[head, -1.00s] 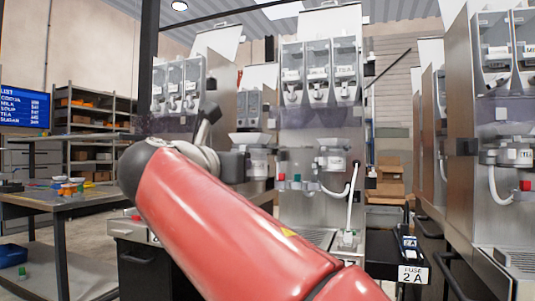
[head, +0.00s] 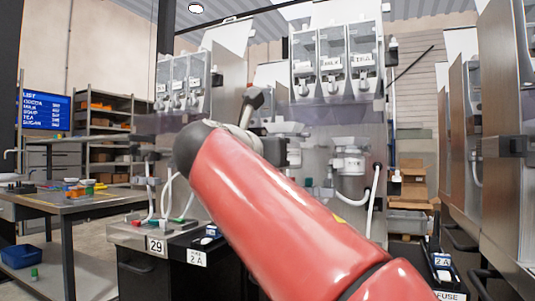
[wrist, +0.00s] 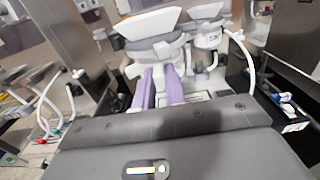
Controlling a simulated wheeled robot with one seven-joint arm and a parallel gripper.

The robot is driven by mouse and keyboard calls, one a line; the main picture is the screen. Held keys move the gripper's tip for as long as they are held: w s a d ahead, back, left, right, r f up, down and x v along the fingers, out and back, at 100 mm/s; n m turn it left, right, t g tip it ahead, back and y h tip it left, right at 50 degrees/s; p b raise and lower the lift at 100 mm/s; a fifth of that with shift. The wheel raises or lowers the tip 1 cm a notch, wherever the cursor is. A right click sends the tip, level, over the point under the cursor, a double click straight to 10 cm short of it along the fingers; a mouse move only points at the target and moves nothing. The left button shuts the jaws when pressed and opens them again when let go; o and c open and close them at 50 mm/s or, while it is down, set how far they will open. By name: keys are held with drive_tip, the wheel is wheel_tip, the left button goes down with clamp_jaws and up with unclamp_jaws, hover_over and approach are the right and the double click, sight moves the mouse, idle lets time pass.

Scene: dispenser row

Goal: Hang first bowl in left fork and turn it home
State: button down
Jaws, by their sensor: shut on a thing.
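A white bowl (wrist: 152,24) with a wide flared top fills the upper middle of the wrist view. My gripper (wrist: 163,72) has its two purple fingers shut on the bowl's lower body. In the head view the bowl (head: 286,128) shows just beyond my red arm, in front of the dispenser machine's left part. The fingers are hidden there. A second white bowl (head: 350,146) with a white hose sits on the machine to the right; it also shows in the wrist view (wrist: 207,38). I cannot make out the left fork; whether the held bowl touches it cannot be told.
Canisters (head: 333,62) line the machine's top. A neighbouring machine (head: 184,80) stands left, with hoses and a counter labelled 29 (head: 155,246). Another machine (head: 505,150) stands close on the right. A black tray with a fuse label (head: 447,280) lies low right.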

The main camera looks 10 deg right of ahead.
drive_tip(key=shift+x, duration=2.6)
drive_tip(key=shift+a+p, duration=0.1)
drive_tip(key=shift+p, duration=0.25)
drive_tip(key=shift+p+x, duration=1)
drive_tip(key=shift+x, duration=1)
drive_tip(key=shift+w, duration=0.15)
drive_tip(key=shift+x, duration=1.4)
